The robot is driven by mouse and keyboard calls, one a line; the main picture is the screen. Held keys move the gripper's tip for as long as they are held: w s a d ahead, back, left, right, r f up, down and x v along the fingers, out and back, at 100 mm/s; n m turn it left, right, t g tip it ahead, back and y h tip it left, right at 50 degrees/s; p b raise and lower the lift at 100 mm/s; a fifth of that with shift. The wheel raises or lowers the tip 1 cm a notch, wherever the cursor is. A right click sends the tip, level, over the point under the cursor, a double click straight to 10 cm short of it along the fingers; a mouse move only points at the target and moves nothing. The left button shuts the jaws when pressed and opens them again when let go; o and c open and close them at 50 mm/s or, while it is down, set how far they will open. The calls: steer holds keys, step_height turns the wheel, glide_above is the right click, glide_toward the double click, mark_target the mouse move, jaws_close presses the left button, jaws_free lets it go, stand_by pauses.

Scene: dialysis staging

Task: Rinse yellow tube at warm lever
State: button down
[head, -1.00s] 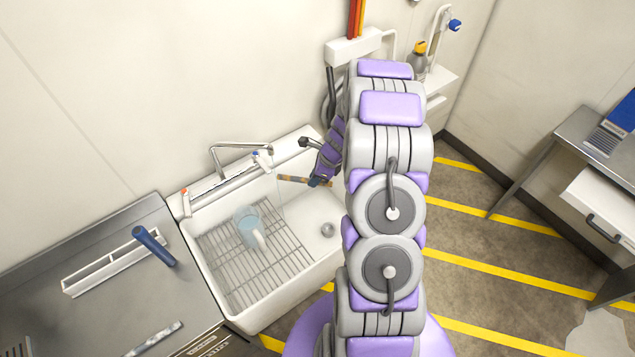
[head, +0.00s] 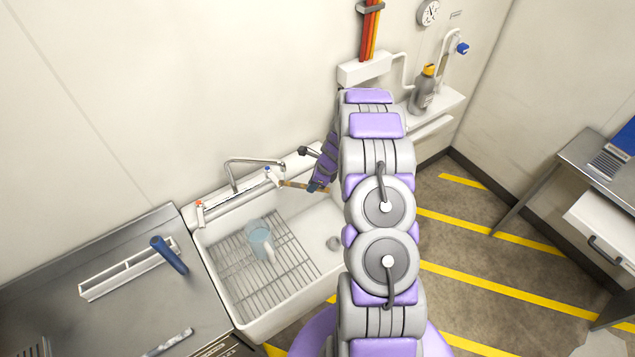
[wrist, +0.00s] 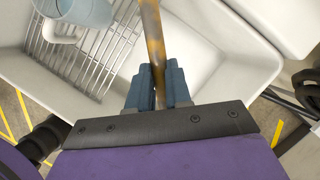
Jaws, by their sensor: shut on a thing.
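My gripper (head: 316,186) is over the right end of the white sink (head: 321,219). It is shut on a long thin tube, mottled yellow and brown (head: 295,184), which also shows in the wrist view (wrist: 153,40) pointing away from the fingers. The tube's free end points left, close to a blue-marked lever (head: 270,174) on the sink's back rail. A red-marked lever (head: 199,207) stands at the rail's left end. The metal spout (head: 253,161) is between the levers. I cannot tell whether water runs.
A translucent blue jug (head: 259,238) stands on the wire rack (head: 240,283) in the sink. A grey bottle (head: 422,93) stands on the right wall shelf.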

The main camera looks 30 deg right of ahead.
steer(key=shift+a, duration=0.6)
steer(key=shift+s+d+f, duration=0.1)
steer(key=shift+d, duration=1)
steer(key=shift+s+d, duration=0.1)
steer(key=shift+d, duration=0.05)
steer(key=shift+s, duration=0.1)
steer(key=shift+s+a, duration=0.2)
steer(key=shift+a, duration=0.5)
steer(key=shift+w+d+p, duration=0.3)
steer(key=shift+d+p, duration=0.15)
steer(key=shift+p, duration=0.2)
steer(key=shift+w+a, duration=0.2)
steer(key=shift+a, duration=0.5)
steer(key=shift+s+d+p, duration=0.3)
steer(key=shift+s+d, duration=0.2)
steer(key=shift+d, duration=0.4)
steer(key=s+a+b, duration=0.2)
steer(key=s+a, duration=0.3)
steer(key=a, duration=0.1)
steer(key=shift+a+b, duration=0.35)
steer(key=shift+a, duration=0.05)
